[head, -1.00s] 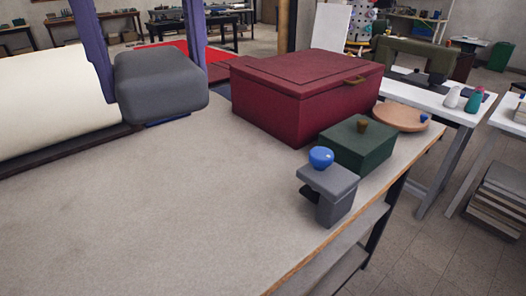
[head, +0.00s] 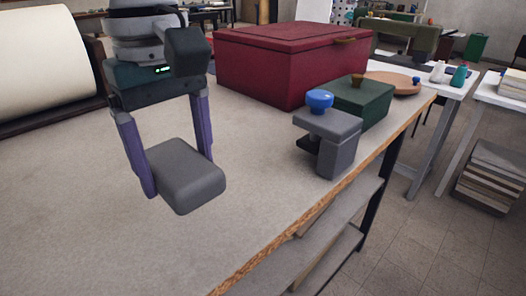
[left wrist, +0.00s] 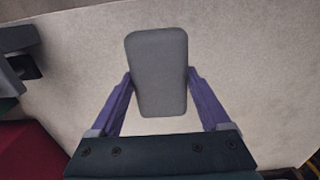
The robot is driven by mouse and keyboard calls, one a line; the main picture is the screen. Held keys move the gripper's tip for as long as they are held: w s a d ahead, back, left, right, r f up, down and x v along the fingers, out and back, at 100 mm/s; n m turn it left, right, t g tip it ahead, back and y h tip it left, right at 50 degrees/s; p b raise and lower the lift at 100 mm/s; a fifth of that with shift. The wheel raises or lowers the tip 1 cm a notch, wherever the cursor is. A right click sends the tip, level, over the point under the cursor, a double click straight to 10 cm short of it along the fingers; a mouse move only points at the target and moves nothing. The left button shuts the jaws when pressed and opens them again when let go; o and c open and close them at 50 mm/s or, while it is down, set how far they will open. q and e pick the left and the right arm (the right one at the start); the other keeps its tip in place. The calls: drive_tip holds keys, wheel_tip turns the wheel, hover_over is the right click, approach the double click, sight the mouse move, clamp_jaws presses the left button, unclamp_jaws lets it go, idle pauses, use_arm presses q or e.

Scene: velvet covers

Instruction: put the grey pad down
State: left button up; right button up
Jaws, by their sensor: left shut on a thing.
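The grey pad (head: 187,178) is a rounded block between the purple fingers of my left gripper (head: 178,172), over the near left part of the worktable (head: 120,245). The left gripper points down and is shut on the pad's sides. In the left wrist view the pad (left wrist: 158,72) sits upright in the picture between both fingertips, with pale tabletop around it. Whether its underside touches the table I cannot tell. My right gripper is not in view.
A dark red box (head: 290,62) stands at the back. A green box (head: 360,100), a grey clamp with a blue knob (head: 335,145) and a round wooden disc (head: 393,83) line the right edge. A cream roll (head: 40,60) lies at the left. The table's front middle is clear.

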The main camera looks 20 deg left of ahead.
sight(176, 159)
use_arm(q)
wheel_tip(176, 159, down, 8)
drive_tip(key=shift+f, duration=0.15)
idle(0.3)
drive_tip(key=shift+f+b, duration=0.1)
drive_tip(key=shift+b, duration=0.2)
drive_tip(key=o, duration=1.4)
drive_tip(key=shift+r, duration=0.4)
wheel_tip(176, 159, up, 12)
drive_tip(key=shift+f, duration=0.2)
